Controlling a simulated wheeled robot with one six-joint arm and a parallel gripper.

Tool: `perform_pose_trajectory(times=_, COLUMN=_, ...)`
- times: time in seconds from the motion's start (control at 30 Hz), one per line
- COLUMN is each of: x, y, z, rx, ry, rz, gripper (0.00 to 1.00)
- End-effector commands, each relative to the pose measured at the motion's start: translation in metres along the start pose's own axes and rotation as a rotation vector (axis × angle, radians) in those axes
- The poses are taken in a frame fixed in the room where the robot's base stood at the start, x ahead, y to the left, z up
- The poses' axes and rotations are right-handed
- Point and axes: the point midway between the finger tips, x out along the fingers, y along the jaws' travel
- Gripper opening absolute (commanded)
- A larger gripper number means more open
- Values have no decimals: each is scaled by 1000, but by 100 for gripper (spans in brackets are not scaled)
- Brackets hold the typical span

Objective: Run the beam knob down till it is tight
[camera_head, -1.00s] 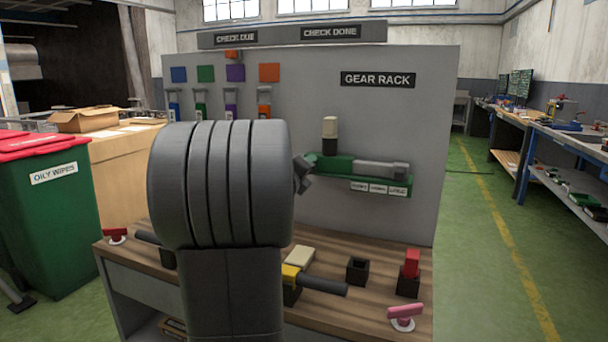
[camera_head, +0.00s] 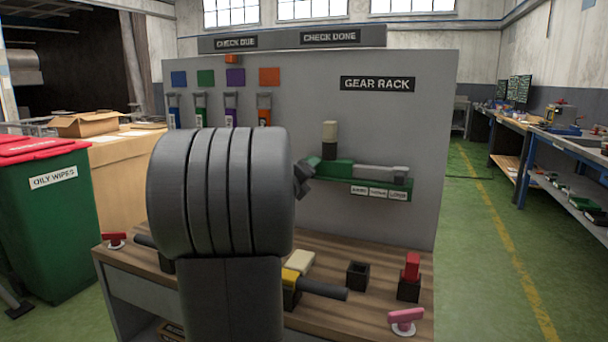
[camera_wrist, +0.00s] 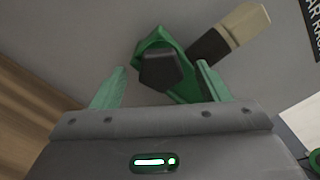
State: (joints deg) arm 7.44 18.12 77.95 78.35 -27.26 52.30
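A dark faceted knob (camera_head: 303,176) shows at the left end of a green body (camera_head: 330,168) on the gear rack panel, which I take to be the beam knob. In the wrist view the knob (camera_wrist: 160,70) faces the camera on the green body (camera_wrist: 180,52). A cream-and-black block (camera_head: 330,138) stands up from the green body. My gripper (camera_wrist: 158,84) is open, its teal fingertips apart on the left and right just below the knob. No contact shows. In the head view my arm hides the gripper.
A wooden bench (camera_head: 330,312) below holds a yellow-and-black handled piece (camera_head: 310,287), a black socket (camera_head: 357,275), a red-topped block (camera_head: 411,270) and a pink knob (camera_head: 406,318). A green bin (camera_head: 48,225) stands left. The floor at right is clear.

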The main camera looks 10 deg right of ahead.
Motion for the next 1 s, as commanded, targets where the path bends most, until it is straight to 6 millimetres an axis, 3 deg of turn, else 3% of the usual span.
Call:
perform_pose_trajectory(times=0.27, x=-8, y=-1, z=2, rx=0, ry=-3, rz=0, gripper=69)
perform_pose_trajectory(times=0.8, x=-114, y=-1, z=2, rx=1, ry=-4, rz=1, gripper=69)
perform_pose_trajectory(times=1.0, x=-134, y=0, z=0, rx=0, ry=-1, rz=0, gripper=69)
